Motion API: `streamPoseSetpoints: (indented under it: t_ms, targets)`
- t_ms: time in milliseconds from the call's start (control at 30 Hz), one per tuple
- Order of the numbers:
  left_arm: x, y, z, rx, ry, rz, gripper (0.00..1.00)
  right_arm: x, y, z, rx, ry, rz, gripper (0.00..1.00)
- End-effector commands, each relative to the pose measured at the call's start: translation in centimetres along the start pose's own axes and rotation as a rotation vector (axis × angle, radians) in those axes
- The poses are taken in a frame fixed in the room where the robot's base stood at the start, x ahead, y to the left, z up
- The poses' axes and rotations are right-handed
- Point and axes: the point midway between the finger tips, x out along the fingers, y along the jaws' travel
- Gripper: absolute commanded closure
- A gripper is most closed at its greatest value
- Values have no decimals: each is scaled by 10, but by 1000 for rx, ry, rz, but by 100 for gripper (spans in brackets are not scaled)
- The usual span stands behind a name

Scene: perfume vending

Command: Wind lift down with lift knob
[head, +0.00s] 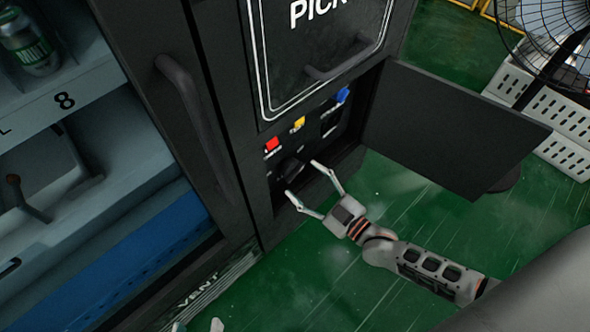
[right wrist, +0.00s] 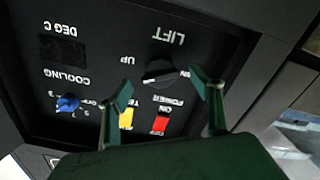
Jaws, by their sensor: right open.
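The lift knob (right wrist: 160,73) is a round black dial on a dark control panel, below the upside-down word LIFT in the right wrist view. Its white mark lies on its left side; UP is lettered to the left and a partly covered label to the right. In the head view the knob (head: 291,168) is a dark shape in the recess. My right gripper (head: 308,182) is open at the panel, its fingertips (right wrist: 164,92) on either side of the knob; contact cannot be told. Only pale tips of my left gripper (head: 215,325) show at the bottom edge.
A red power switch (right wrist: 160,124), a yellow switch (right wrist: 126,119) and a blue cooling knob (right wrist: 68,103) sit close by. An open black flap (head: 455,125) stands right of the recess. A door handle (head: 195,115) is on the left. A fan (head: 550,35) stands behind.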

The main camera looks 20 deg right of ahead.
Motion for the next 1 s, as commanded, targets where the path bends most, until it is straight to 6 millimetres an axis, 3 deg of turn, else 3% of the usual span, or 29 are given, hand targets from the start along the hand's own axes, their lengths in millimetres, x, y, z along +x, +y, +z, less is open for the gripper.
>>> streamPoseSetpoints:
  t_ms: [300,633,800,1000]
  targets:
    - [2,15,5,-107,11,20,60,36,-1,2,3,-2,0,35]
    - [4,17,0,-119,25,20,60,41,0,0,1,0,0,35]
    - [4,15,0,-117,25,17,60,40,0,0,1,0,0,74]
    - [4,14,0,-113,24,15,60,40,0,0,-2,0,0,74]
